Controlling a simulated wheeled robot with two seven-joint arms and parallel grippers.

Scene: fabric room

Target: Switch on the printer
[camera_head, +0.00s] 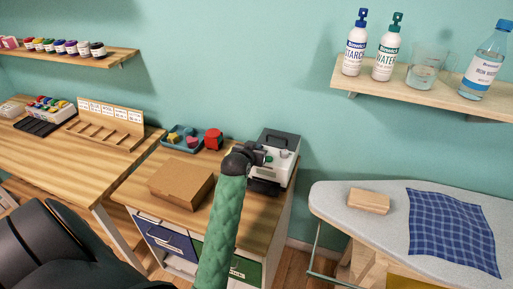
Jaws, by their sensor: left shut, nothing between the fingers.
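The printer (283,144) is a small white and dark grey machine at the right back of the wooden cabinet top. A small green spot (269,158) shows on its top beside my gripper. My left arm has a green sleeve and comes up from the bottom. My left gripper (262,157) is dark, shut and empty, at the printer's left front side. It covers part of the printer, and I cannot tell whether it touches it. My right gripper is not in view.
A cardboard box (181,184), a blue tray (181,139) and a red object (213,139) stand left of the printer. An ironing board (340,207) with a blue checked cloth (451,231) is at the right. A shelf with bottles (435,92) hangs above it.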

